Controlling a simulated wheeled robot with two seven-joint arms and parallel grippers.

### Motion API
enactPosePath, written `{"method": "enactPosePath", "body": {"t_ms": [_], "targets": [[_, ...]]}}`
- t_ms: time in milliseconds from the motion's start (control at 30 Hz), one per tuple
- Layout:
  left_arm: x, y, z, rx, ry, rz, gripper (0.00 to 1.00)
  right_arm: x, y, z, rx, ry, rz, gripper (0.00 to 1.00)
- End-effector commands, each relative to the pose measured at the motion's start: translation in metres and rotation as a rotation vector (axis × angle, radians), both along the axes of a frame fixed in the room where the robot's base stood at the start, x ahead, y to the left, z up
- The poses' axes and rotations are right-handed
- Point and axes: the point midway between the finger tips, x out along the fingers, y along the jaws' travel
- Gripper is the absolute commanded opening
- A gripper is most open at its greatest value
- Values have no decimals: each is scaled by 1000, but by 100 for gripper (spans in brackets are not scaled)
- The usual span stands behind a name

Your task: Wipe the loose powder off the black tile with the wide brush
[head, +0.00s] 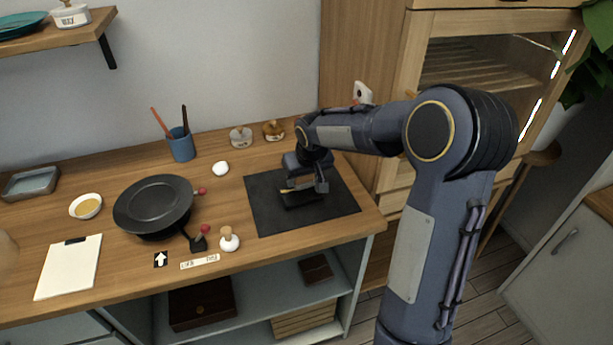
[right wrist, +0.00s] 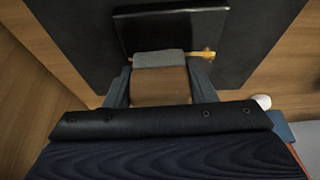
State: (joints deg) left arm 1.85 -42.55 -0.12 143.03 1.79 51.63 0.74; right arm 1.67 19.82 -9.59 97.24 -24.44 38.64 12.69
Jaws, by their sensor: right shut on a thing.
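The black tile (head: 303,201) lies on a dark mat (head: 262,208) at the counter's right end. It also shows at the top of the right wrist view (right wrist: 170,28). My right gripper (head: 306,186) is over the tile, pointing down. In the right wrist view its fingers (right wrist: 160,88) are shut on the wide brush (right wrist: 160,84), which has a wooden body and a grey band toward the tile. A thin yellow-brown piece sticks out beside the band. Whether the bristles touch the tile is hidden. I cannot make out loose powder. My left gripper is not in view.
A black pan (head: 153,204), a yellow-filled bowl (head: 86,206), a white sheet (head: 69,266) and a blue cup (head: 181,145) of sticks stand left. A white-based knobbed piece (head: 229,240) is near the front edge. Two small jars are behind the mat. A wooden cabinet rises right.

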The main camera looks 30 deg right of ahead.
Motion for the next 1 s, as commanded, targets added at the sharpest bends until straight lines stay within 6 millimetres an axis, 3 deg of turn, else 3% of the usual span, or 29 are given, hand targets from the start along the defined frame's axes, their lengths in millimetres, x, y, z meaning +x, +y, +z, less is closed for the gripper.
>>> {"method": "enactPosePath", "body": {"t_ms": [633, 1000], "targets": [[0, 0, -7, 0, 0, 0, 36, -1, 25, -1, 0, 0, 1, 32], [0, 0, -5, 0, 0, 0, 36, 11, 36, 0, -1, 1, 2, 32]]}}
